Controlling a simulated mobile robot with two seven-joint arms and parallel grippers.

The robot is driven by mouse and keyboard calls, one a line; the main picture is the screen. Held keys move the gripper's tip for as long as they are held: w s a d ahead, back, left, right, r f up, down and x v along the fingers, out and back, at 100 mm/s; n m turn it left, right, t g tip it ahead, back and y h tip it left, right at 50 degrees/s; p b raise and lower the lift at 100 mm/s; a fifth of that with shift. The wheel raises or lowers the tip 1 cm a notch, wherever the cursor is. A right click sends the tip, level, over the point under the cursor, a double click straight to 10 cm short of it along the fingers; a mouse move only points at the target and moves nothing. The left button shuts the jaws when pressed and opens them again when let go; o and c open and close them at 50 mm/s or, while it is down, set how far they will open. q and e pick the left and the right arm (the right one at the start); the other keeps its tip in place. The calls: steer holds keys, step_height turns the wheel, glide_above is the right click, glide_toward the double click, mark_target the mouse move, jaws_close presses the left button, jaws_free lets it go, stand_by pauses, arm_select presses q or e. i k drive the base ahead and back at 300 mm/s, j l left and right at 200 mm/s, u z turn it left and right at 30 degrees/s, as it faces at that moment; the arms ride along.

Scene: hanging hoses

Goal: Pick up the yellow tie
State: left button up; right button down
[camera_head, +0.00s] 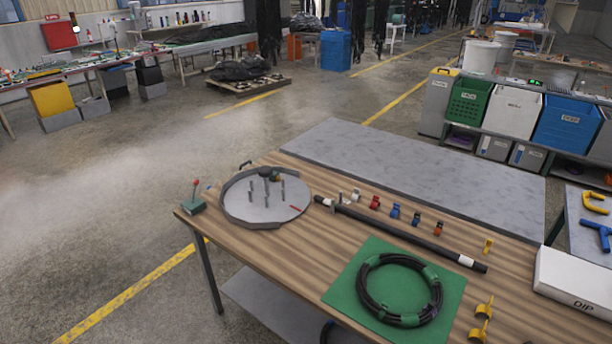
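Several yellow pieces lie on the wooden table (300,262), and I cannot tell which one is the yellow tie. A small upright yellow piece (488,246) stands near the right end of the black rod (400,233). Two curved yellow pieces, one farther back (484,308) and one nearer (478,334), lie to the right of the green mat (340,290). Neither my left nor my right gripper shows in this view.
A coiled black hose (366,296) lies on the green mat. Small red (375,202), blue (395,210) and orange (438,228) pieces stand behind the rod. A round grey tray (240,216) is at the left, a white box (578,280) labelled DIP at the right.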

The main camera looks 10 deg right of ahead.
mark_target(488, 243)
steer(key=z, duration=1.65)
